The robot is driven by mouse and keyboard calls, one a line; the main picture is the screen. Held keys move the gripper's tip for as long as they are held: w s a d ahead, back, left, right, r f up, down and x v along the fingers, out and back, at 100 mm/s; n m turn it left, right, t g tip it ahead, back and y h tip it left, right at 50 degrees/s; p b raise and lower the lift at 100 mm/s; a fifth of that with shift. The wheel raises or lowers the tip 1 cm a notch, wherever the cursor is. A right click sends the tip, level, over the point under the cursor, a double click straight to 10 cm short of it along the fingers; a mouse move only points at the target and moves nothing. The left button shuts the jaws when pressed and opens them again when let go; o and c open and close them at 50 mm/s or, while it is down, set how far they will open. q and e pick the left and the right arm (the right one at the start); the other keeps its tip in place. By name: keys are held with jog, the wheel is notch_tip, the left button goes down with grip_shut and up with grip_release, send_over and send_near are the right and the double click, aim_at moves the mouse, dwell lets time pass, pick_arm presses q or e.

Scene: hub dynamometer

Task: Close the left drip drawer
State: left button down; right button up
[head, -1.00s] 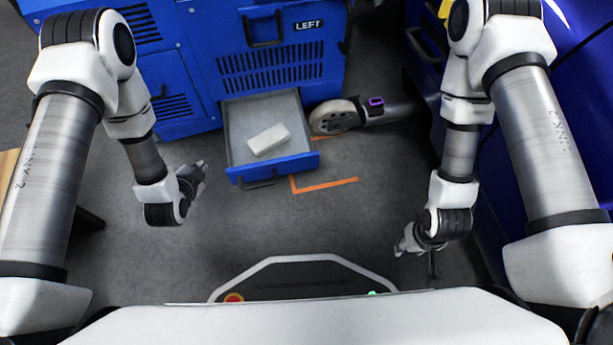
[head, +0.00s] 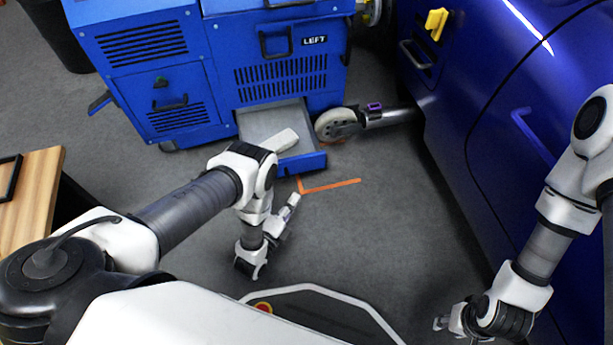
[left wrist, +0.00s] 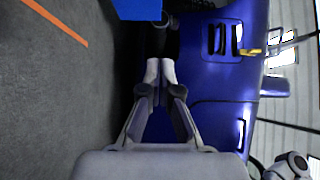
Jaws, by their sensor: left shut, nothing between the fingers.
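The left drip drawer (head: 310,163) stands open below the blue cabinet's LEFT sign. Its grey tray (head: 255,125) shows behind the blue front, with a pale block (head: 284,140) inside. My left arm covers the left part of the drawer front. My left gripper (head: 293,201) is shut and empty, low in front of the drawer and apart from it. In the left wrist view, its fingertips (left wrist: 160,66) are together, and a blue piece, probably the drawer front (left wrist: 137,9), shows at the top edge. My right gripper (head: 440,323) is at the lower right; its opening is unclear.
The blue cabinet (head: 180,85) stands at the back. A round-headed grey arm (head: 345,124) lies right of the drawer. A blue car (head: 470,110) fills the right side. Orange lines (head: 330,186) mark the floor. A wooden table (head: 38,190) is at left. Floor before the drawer is clear.

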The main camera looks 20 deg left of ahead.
pick_arm(q)
jog(key=w+b, duration=0.3)
jog(key=b, duration=0.5)
send_near(313, 156)
jog(key=w+d, duration=0.3)
jog(key=w, duration=0.1)
jog(key=w+a, duration=0.1)
jog(key=w+b, duration=0.1)
jog(key=shift+a+f, duration=0.2)
jog(key=shift+a, duration=0.1)
jog(key=shift+r, duration=0.1)
pick_arm(e)
notch_tip(313, 156, down, 10)
pick_arm(q)
jog(key=shift+w+a, duration=0.1)
pick_arm(e)
jog(key=shift+r, duration=0.1)
